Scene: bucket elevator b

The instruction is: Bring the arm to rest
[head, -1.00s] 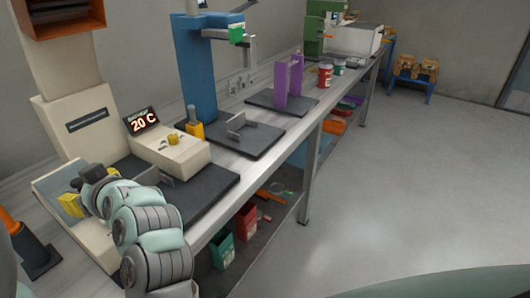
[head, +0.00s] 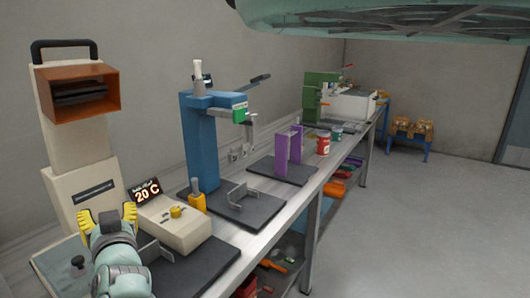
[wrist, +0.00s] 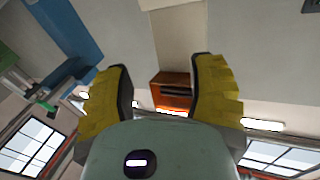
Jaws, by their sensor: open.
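My gripper (head: 108,218) is at the lower left of the head view, in front of the cream machine with the orange-brown box. Its two yellow fingers are spread apart and point upward. In the wrist view my gripper (wrist: 160,95) shows nothing between its fingers except the distant background, with the orange-brown box (wrist: 173,92) beyond them. My arm (head: 122,268) rises from the bottom edge of the head view and hides part of the bench behind it.
The cream machine (head: 80,165), a control box (head: 172,222) reading 20 C, a blue press (head: 200,145) and a purple fixture (head: 289,150) stand along the bench. Red and green tools stand farther back. The floor (head: 420,230) to the right is clear.

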